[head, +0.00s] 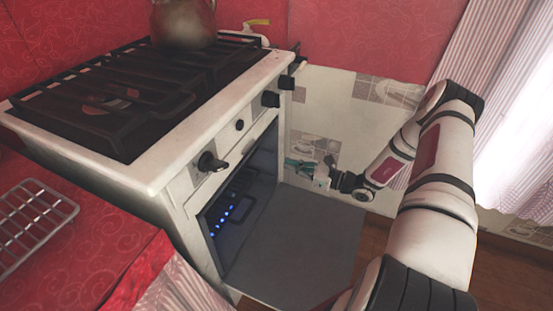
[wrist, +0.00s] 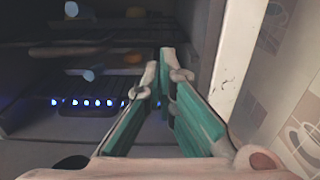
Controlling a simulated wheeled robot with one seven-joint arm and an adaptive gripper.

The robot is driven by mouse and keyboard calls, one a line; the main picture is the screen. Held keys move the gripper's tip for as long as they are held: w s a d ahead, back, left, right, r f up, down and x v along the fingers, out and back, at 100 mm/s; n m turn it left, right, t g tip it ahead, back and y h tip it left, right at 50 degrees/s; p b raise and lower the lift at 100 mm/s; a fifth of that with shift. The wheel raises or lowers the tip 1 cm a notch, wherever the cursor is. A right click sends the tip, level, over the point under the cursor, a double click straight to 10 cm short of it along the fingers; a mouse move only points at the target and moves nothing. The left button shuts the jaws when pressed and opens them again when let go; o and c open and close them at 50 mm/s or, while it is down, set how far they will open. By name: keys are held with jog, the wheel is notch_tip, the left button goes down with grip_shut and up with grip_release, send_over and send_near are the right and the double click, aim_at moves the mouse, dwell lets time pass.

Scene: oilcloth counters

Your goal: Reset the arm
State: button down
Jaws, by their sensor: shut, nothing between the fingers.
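My gripper (head: 301,167) is at the end of my arm, in front of the stove's open oven on its right side. It has teal fingers. In the wrist view the fingers (wrist: 161,75) reach forward with their tips together and nothing between them. The dark oven interior (wrist: 40,55) lies ahead and to the left of the fingers, with a row of blue lights inside. The pale oven frame edge (wrist: 238,60) is just right of the fingers.
The oven door (head: 300,235) is folded down below my gripper. The stove (head: 160,170) has knobs along its front and a kettle (head: 183,22) on top. A wire rack (head: 30,215) lies on the red counter (head: 75,270). A curtain (head: 440,75) hangs at the right.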

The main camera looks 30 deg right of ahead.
jog(key=shift+v, duration=1.35)
